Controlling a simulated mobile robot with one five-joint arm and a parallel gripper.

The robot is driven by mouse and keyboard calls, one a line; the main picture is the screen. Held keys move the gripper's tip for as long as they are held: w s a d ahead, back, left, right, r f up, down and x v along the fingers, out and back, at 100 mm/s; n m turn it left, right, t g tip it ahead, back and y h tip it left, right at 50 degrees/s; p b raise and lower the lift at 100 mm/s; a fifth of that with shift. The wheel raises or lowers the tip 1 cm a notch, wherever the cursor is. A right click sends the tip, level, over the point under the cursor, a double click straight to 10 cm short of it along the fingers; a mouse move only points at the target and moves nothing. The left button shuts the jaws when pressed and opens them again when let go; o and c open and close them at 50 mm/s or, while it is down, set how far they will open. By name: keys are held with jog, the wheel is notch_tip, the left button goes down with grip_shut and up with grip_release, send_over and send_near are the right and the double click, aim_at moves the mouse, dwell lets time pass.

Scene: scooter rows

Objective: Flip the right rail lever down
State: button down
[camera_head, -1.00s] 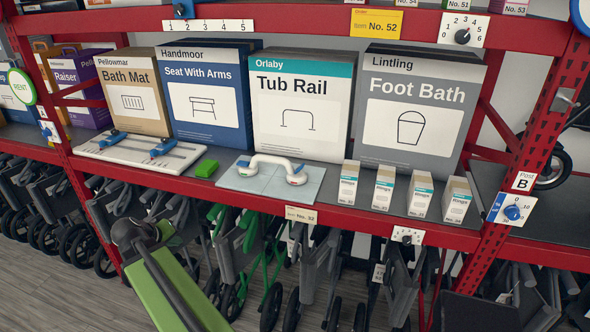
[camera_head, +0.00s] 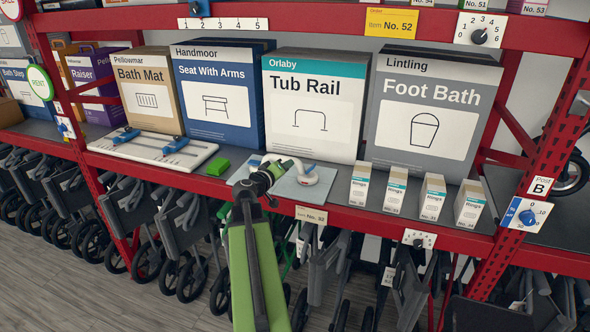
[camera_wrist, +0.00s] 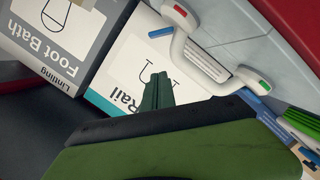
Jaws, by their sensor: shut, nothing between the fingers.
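The white tub rail (camera_head: 298,181) lies on a pale tile (camera_head: 240,178) on the shelf, partly covered by my arm in the head view. In the wrist view, the rail (camera_wrist: 203,58) joins two round feet, one with a red mark (camera_wrist: 180,10) and one with a green mark (camera_wrist: 264,85). The right rail lever (camera_head: 309,168) is a small blue tab at the right foot; it also shows in the wrist view (camera_wrist: 160,32). Its tilt is too small to tell. My gripper (camera_head: 287,164) is shut and empty over the rail; its dark green fingers (camera_wrist: 156,90) appear apart from the lever.
The Tub Rail box (camera_head: 312,105) stands close behind, with the Foot Bath box (camera_head: 425,105) to its right. Several small Rings boxes (camera_head: 396,190) stand right of the tile. A green block (camera_head: 218,167) and a slider board (camera_head: 150,150) lie to the left.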

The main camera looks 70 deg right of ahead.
aim_at(311, 169)
jog(key=shift+s+d+f+b, duration=0.65)
jog(key=shift+s+d+f, duration=0.05)
jog(key=shift+d, duration=0.75)
jog(key=shift+s+d+f+b, duration=0.6)
jog(key=shift+s+d+f, duration=0.05)
jog(key=shift+d, duration=0.75)
jog(key=shift+s+d+f+b, duration=0.65)
jog(key=shift+s+d+f, duration=0.05)
jog(key=shift+d, duration=0.75)
